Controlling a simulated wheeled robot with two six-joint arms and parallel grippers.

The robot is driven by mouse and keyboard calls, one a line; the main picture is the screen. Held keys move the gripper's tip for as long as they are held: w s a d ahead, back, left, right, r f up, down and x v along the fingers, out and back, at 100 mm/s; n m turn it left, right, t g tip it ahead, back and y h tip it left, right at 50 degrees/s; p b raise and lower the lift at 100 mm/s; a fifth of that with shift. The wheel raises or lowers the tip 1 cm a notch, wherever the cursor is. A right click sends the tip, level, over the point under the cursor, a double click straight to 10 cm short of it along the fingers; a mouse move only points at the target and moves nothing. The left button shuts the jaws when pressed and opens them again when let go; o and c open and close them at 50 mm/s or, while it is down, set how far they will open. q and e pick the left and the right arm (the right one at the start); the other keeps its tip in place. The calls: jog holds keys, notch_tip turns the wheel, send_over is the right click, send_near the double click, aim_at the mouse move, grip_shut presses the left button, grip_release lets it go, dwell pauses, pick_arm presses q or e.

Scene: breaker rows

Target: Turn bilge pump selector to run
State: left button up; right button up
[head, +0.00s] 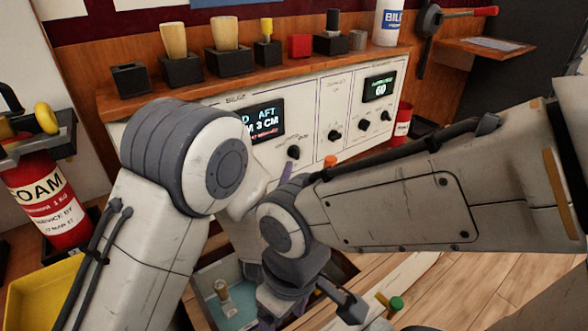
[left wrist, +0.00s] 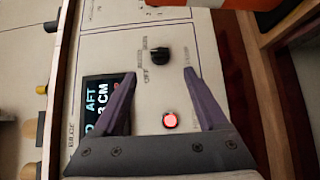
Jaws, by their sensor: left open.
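The bilge panel (head: 222,103) is a white board with a lit display (head: 265,122) reading AFT and 3 CM. A black selector knob (head: 293,152) sits right of the display; in the left wrist view the knob (left wrist: 160,54) has small labels around it, OFF among them. My left gripper (left wrist: 160,75) is open, its two purple fingers apart with the knob just beyond their tips, between their lines. In the head view a purple finger of the left gripper (head: 286,171) shows just below the knob; my arm hides the rest.
A red lamp (left wrist: 170,121) glows beside the knob. Further right are several black knobs (head: 336,136) and a second display (head: 380,87). A wooden shelf (head: 290,77) with holders runs above. A red foam extinguisher (head: 42,195) stands at left, a yellow bin (head: 30,290) below.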

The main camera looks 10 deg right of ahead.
aim_at(296, 155)
pick_arm(q)
jog(key=b+x, duration=0.2)
jog(key=x, duration=0.8)
jog(key=shift+w, duration=0.1)
grip_shut()
jog(key=shift+r, duration=0.1)
